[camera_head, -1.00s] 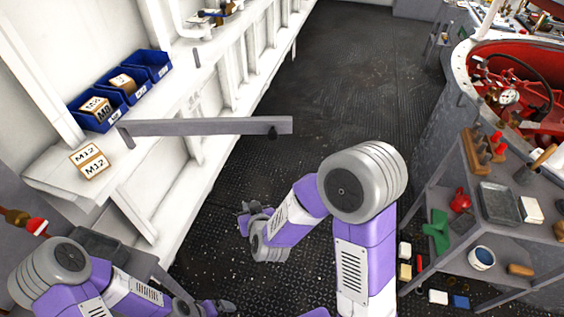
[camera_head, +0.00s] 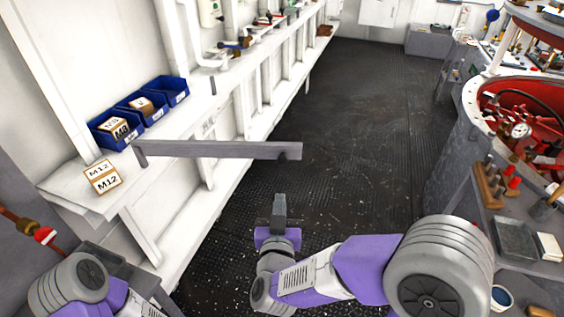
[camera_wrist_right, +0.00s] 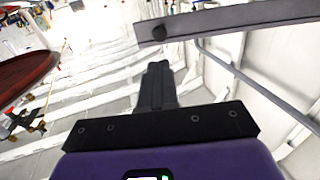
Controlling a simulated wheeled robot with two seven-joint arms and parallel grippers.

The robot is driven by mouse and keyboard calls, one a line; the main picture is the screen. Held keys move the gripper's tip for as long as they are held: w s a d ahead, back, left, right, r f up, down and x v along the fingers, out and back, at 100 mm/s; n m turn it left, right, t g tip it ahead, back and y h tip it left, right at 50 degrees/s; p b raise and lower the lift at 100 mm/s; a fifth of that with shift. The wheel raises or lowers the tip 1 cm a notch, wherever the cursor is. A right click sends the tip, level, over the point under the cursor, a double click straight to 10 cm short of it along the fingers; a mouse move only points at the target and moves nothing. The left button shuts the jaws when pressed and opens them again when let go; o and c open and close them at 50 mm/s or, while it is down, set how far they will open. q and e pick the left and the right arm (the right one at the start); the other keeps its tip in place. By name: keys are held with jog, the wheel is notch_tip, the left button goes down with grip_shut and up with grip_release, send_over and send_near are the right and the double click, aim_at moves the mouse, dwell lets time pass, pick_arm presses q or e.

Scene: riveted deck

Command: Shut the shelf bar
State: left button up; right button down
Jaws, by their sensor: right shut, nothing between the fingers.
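The shelf bar (camera_head: 220,150) is a long grey bar, fixed at its left end near the white shelf (camera_head: 75,195) and sticking out to the right over the dark floor.
Blue bins (camera_head: 140,112) and an M12 box (camera_head: 102,178) sit on the shelf behind the bar. A grey rack with tools (camera_head: 515,238) stands at the right, beside a red cockpit-like tub (camera_head: 515,105). The floor (camera_head: 350,130) between is clear.

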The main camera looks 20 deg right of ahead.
aim_at(282, 162)
pick_arm(q)
jog(key=shift+r, duration=0.4)
pick_arm(e)
jog(key=x, duration=1.2)
